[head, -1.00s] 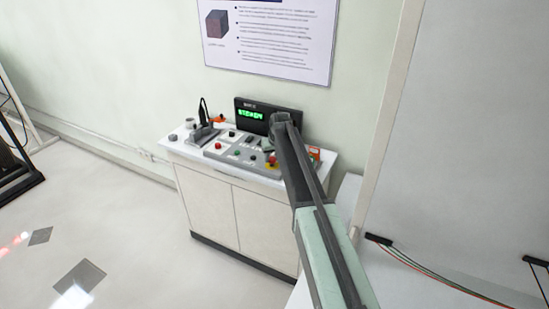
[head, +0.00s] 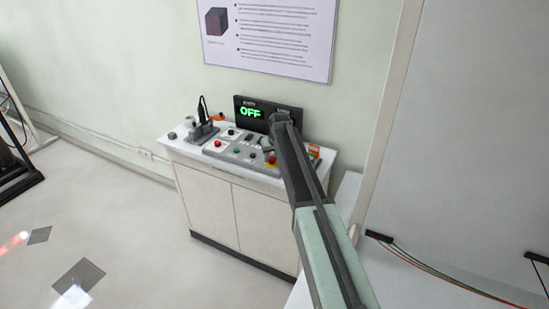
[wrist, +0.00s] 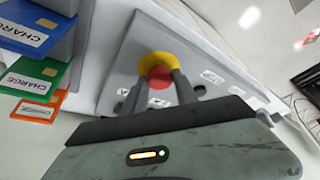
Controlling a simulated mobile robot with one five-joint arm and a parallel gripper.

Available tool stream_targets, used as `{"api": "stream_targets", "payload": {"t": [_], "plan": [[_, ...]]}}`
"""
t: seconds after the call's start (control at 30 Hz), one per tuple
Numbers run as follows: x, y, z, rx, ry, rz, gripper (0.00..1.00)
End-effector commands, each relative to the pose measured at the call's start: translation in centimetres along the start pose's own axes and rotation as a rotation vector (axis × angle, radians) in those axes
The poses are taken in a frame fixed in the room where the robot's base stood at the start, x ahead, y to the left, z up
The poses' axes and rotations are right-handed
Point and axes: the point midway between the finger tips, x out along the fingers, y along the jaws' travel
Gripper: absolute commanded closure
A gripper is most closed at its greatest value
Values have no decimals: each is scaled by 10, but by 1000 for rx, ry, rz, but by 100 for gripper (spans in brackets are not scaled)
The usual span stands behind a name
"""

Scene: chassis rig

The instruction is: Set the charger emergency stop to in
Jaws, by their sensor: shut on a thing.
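The charger emergency stop is a red mushroom button on a yellow collar, seen in the wrist view (wrist: 160,76) between the two fingers of my gripper (wrist: 158,88). The fingers are shut on the red button. In the head view the emergency stop's red top (head: 272,158) shows beside my arm at the right part of the grey control panel (head: 225,152). The charger display (head: 251,112) behind the panel reads OFF in green. How deep the button sits is hard to tell from these views.
The panel stands on a white cabinet (head: 248,215) against the wall, with several other knobs and buttons close by. Blue and green CHARGE cards (wrist: 30,75) and an orange one (wrist: 38,107) are beside the panel. A door-like grey panel (head: 460,130) stands at right.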

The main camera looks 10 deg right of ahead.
Motion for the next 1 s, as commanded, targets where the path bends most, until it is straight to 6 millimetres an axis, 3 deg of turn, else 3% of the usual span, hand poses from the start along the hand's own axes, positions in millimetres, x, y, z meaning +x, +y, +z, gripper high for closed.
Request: {"api": "stream_targets", "payload": {"t": [0.13,0.17,0.2,0.23,0.63,1.0], "plan": [[0,-1,2,0,-8,-1,100],[-1,-1,2,0,-8,-1,57],[-1,-1,2,0,-8,-1,46],[0,-1,2,0,-8,-1,44],[-8,-1,1,0,-5,-1,44],[-72,-1,0,0,-6,-1,44]]}}
